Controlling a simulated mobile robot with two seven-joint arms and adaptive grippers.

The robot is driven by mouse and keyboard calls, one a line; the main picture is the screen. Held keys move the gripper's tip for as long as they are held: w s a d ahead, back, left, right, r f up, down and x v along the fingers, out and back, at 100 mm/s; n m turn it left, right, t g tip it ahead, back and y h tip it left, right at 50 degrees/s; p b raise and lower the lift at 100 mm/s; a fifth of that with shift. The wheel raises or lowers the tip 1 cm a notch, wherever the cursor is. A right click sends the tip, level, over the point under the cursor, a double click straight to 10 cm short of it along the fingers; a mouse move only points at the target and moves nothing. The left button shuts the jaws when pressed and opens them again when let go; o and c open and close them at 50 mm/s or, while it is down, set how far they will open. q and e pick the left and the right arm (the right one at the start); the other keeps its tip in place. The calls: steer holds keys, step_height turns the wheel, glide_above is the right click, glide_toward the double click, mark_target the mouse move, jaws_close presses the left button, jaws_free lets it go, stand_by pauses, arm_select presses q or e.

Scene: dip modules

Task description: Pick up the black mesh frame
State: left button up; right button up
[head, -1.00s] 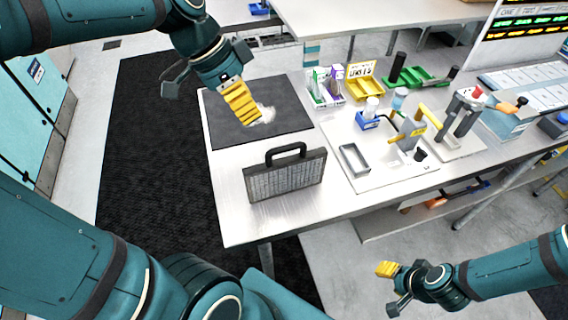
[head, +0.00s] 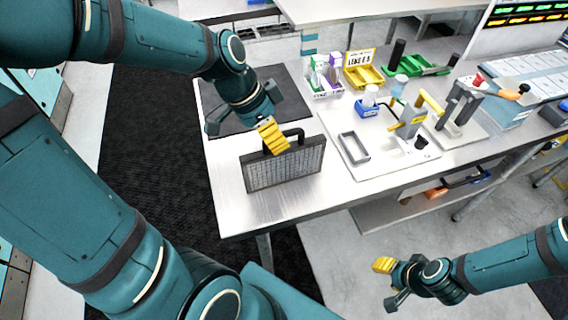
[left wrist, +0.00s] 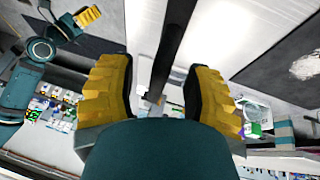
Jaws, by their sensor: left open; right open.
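The black mesh frame (head: 283,168) stands upright near the front left of the table, with a black handle loop on its top edge. My left gripper (head: 272,136) is at the handle, its yellow fingers in front of part of it in the head view. In the left wrist view the two yellow fingers (left wrist: 160,95) are apart, and the dark bar of the handle (left wrist: 175,50) shows between them. I cannot tell whether the fingers touch it. My right gripper (head: 388,282) is open and empty, low at the front right, away from the table.
A dark mat (head: 225,108) lies behind the frame. A white board (head: 385,160) with a grey tray (head: 354,148) and fixtures is to the right. Purple, yellow and green bins (head: 362,76) stand at the back. The table's front edge is close to the frame.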

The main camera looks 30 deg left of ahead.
arm_select(q)
steer(key=shift+d+f, duration=0.2)
steer(key=shift+f, duration=0.15)
jaws_close()
steer(key=shift+r, duration=0.1)
